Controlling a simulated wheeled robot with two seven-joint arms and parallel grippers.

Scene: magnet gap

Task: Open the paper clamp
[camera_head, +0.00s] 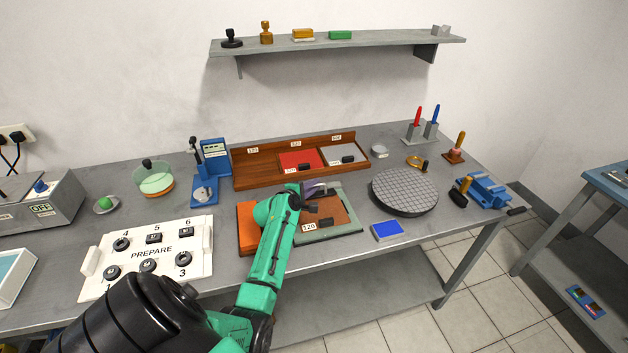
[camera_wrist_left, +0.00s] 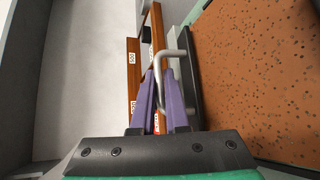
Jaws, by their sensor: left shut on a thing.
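The paper clamp shows in the left wrist view as a bent grey metal wire handle (camera_wrist_left: 184,54) beside a dark bar (camera_wrist_left: 187,97), along the edge of a board with a speckled brown sheet (camera_wrist_left: 260,75). In the head view the brown sheet (camera_head: 333,210) lies in a grey-green frame (camera_head: 349,229) on the bench. My left gripper (camera_head: 314,186) is at the frame's far left edge. In the wrist view its purple fingers (camera_wrist_left: 161,80) are shut on the wire handle. My forearm hides part of the frame and most of the clamp in the head view.
A wooden tray (camera_head: 240,167) with labelled compartments stands just behind. A round dark plate (camera_head: 404,190) and a blue pad (camera_head: 387,230) are to the right. A white PREPARE board (camera_head: 150,263) lies to the left. A shelf (camera_head: 380,43) hangs above.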

